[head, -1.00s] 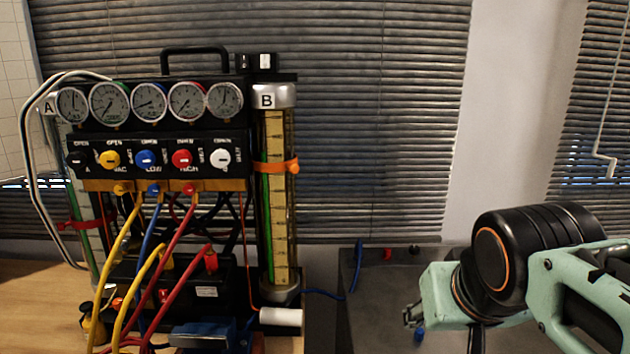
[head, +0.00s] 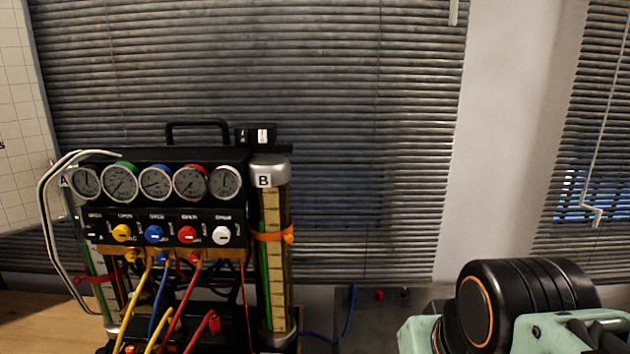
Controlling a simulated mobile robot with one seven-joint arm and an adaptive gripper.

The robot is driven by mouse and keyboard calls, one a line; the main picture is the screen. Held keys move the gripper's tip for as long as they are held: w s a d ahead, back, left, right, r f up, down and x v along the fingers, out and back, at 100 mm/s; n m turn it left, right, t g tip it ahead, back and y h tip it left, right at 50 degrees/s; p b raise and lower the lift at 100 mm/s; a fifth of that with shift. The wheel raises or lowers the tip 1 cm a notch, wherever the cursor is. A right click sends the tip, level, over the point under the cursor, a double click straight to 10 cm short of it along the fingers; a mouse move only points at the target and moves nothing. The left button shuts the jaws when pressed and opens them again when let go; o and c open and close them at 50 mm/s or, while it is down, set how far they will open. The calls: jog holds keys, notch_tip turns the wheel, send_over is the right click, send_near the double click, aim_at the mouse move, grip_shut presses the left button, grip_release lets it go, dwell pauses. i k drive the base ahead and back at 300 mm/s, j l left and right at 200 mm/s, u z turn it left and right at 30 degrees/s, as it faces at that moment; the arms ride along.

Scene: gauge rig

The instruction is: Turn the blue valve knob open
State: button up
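The blue valve knob (head: 154,233) is on the black panel of the gauge rig (head: 200,157) at the left of the head view. It sits between a yellow knob (head: 121,232) and a red knob (head: 187,234), below a row of round dials. My arm shows at the lower right, well to the right of the rig and apart from it. My gripper is below the picture's bottom edge, so its fingers are hidden.
A white knob (head: 221,235) and a black knob (head: 94,231) are at the panel's ends. Yellow, blue and red hoses hang below the panel. A clear cylinder marked B (head: 274,265) stands at the rig's right. Window blinds (head: 350,130) are behind.

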aim_at(154, 234)
jog(key=u, duration=1.35)
